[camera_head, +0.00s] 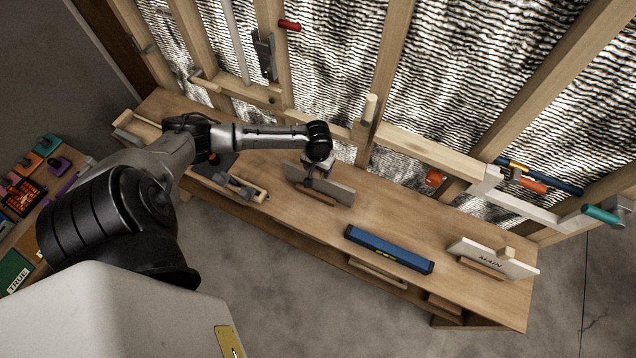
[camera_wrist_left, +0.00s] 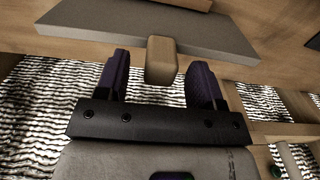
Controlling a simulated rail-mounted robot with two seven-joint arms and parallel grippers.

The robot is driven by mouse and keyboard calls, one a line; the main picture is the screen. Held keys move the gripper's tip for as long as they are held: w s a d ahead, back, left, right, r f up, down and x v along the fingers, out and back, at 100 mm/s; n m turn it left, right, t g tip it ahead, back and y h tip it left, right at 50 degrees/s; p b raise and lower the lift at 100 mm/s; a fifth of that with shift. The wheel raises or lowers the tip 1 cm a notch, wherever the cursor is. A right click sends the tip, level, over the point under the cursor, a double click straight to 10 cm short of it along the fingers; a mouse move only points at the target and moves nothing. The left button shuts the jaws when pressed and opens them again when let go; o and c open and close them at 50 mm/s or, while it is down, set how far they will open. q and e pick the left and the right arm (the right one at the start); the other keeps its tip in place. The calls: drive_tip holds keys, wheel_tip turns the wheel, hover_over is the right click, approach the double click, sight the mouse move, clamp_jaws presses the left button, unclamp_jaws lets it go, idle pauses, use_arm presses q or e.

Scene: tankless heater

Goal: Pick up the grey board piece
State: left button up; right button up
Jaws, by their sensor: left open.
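The grey board piece (camera_head: 338,191) stands on edge on the wooden bench, leaning in a wooden holder (camera_head: 316,197). In the left wrist view the board (camera_wrist_left: 105,22) spans the top, with a light wooden handle block (camera_wrist_left: 161,60) jutting from it. My left gripper (camera_head: 317,171) reaches down at the board's back side in the head view. In the left wrist view its dark fingers (camera_wrist_left: 162,66) are open on either side of the handle block, with gaps on both sides. My right gripper is out of view.
A blue level-like bar (camera_head: 389,249) lies on the bench (camera_head: 380,213) right of the board. A white board marked MAIN (camera_head: 492,259) stands farther right. A wooden clamp-like tool (camera_head: 241,187) lies left. Wall studs (camera_head: 388,60) and pipes rise behind.

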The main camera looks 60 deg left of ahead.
use_arm(q)
drive_tip(key=shift+f, duration=0.4)
clamp_jaws()
idle(0.4)
